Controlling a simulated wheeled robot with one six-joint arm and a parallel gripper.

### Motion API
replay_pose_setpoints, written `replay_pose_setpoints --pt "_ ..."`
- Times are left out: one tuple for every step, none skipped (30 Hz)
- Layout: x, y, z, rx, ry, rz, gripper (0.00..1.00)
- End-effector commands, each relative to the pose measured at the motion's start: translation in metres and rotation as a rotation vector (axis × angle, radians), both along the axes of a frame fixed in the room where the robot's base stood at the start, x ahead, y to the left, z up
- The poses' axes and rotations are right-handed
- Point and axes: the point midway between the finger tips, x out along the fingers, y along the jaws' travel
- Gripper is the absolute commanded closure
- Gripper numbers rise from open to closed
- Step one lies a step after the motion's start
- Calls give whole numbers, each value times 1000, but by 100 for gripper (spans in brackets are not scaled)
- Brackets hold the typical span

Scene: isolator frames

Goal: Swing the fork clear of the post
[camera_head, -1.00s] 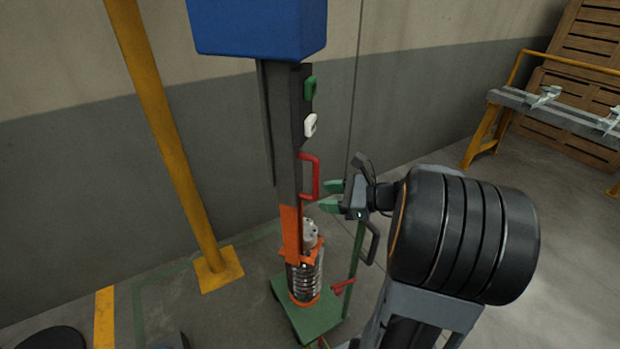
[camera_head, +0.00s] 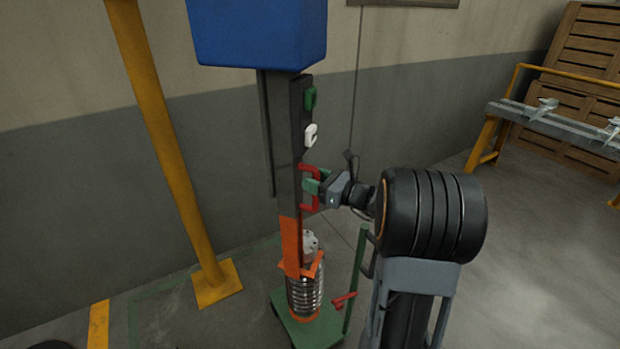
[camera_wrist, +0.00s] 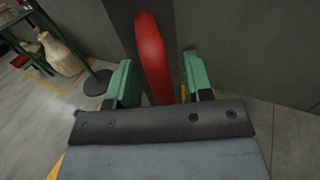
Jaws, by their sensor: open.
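A dark grey post (camera_head: 284,150) hangs below a blue box (camera_head: 258,32). A red handle (camera_head: 317,190) sits on the post's right side, with a white handle (camera_head: 310,135) and a green handle (camera_head: 310,98) above it. The orange fork (camera_head: 291,246) at the post's lower end meets a coil spring unit (camera_head: 305,292) on a green base (camera_head: 312,332). My gripper (camera_head: 311,188) is open at the red handle. In the wrist view the red handle (camera_wrist: 151,55) stands between the green fingertips of my gripper (camera_wrist: 160,82). Whether either finger touches it I cannot tell.
A yellow pole (camera_head: 165,140) stands left of the post. A green upright (camera_head: 355,280) with a red lever (camera_head: 344,300) rises from the base's right side. A grey bench (camera_head: 560,124) is at the far right.

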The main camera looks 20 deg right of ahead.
Motion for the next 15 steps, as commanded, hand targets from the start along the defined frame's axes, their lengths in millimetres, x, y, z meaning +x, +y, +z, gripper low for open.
replay_pose_setpoints --pt "5 3 0 0 0 2 54" --pt "7 5 0 0 0 1 54" --pt "9 6 0 0 0 1 54" --pt "11 7 0 0 0 1 54" --pt "12 8 0 0 0 2 54" --pt "13 9 0 0 0 2 54" --pt "14 10 0 0 0 1 54" --pt "14 10 0 0 0 1 54" --pt "15 10 0 0 0 0 54" --pt "15 10 0 0 0 0 54" --pt "15 10 0 0 0 0 54" --pt "15 10 0 -1 1 -1 54" --pt "15 10 0 0 0 -1 54" --pt "15 10 0 0 0 -1 54" --pt "15 10 0 -1 1 0 54"
